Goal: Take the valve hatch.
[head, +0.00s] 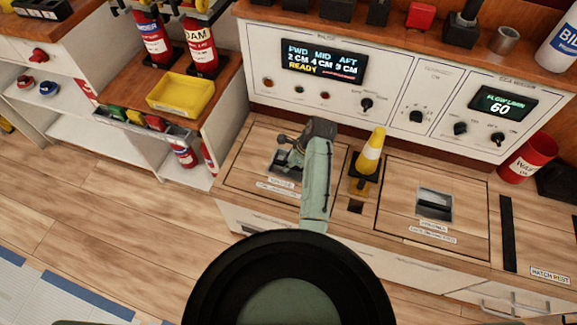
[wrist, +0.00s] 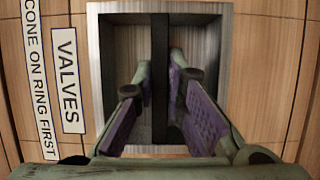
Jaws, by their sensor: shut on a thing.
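My gripper (head: 287,161) reaches down into this recess. In the wrist view its two fingers (wrist: 157,85) lie on either side of the bar, shut on it. The hatch appears flush with the counter. My arm hides part of the hatch in the head view.
A second hatch (head: 405,195) lies farther right, near a red cup (head: 527,158). A control panel (head: 400,70) rises behind. A yellow bin (head: 181,96) sits left.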

